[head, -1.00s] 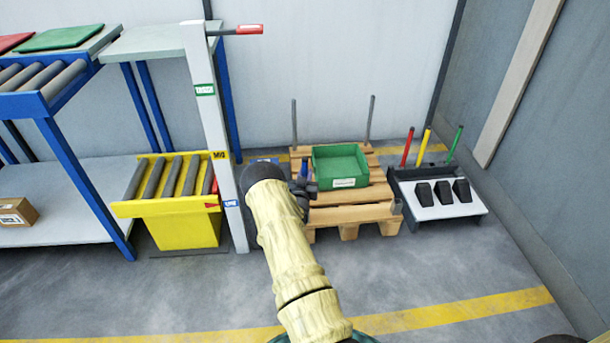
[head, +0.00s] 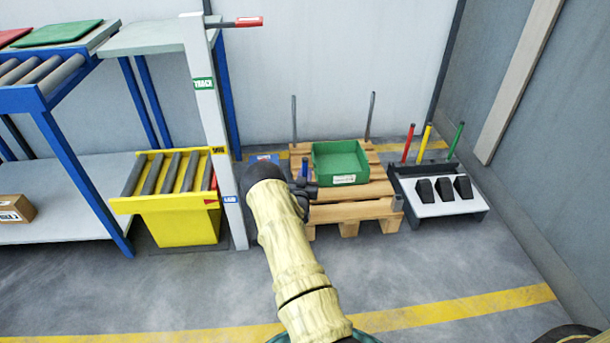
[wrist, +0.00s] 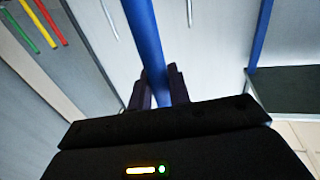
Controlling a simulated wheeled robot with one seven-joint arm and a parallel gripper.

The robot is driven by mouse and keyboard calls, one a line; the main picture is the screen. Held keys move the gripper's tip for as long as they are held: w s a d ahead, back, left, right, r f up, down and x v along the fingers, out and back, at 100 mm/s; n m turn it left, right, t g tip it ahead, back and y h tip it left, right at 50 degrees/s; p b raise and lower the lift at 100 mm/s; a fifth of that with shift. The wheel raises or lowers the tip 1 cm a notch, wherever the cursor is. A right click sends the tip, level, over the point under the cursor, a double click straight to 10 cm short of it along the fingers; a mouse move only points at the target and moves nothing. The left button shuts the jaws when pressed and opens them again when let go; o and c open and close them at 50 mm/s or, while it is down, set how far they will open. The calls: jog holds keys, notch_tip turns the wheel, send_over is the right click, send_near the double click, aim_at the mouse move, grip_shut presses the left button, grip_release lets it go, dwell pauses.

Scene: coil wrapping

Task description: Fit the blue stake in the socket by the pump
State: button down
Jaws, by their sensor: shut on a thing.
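My gripper (head: 305,188) is shut on the blue stake (wrist: 147,40). In the wrist view, the stake runs up between the two dark fingers (wrist: 158,88). In the head view, only a short blue piece of the stake (head: 304,168) shows above the gripper, at the left side of the wooden pallet (head: 350,212). Its lower end is hidden. A grey socket (head: 397,203) shows at the pallet's front right corner. My arm and gripper hide the front left corner. I cannot make out a pump or a socket beside one.
A green bin (head: 341,177) sits on the pallet, with two grey stakes upright behind it. A rack (head: 436,203) with red, yellow and green rods stands to the right. A yellow roller bin (head: 180,222) and grey post (head: 222,170) stand left. The front floor is clear.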

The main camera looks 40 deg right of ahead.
jog(key=shift+f+b, duration=0.5)
jog(key=shift+f, duration=0.15)
jog(key=c, duration=1.2)
grip_release()
jog(key=shift+c, duration=0.2)
jog(key=p+v, duration=0.7)
jog(key=v, duration=1)
jog(key=shift+a, duration=0.2)
jog(key=shift+s+r, duration=0.1)
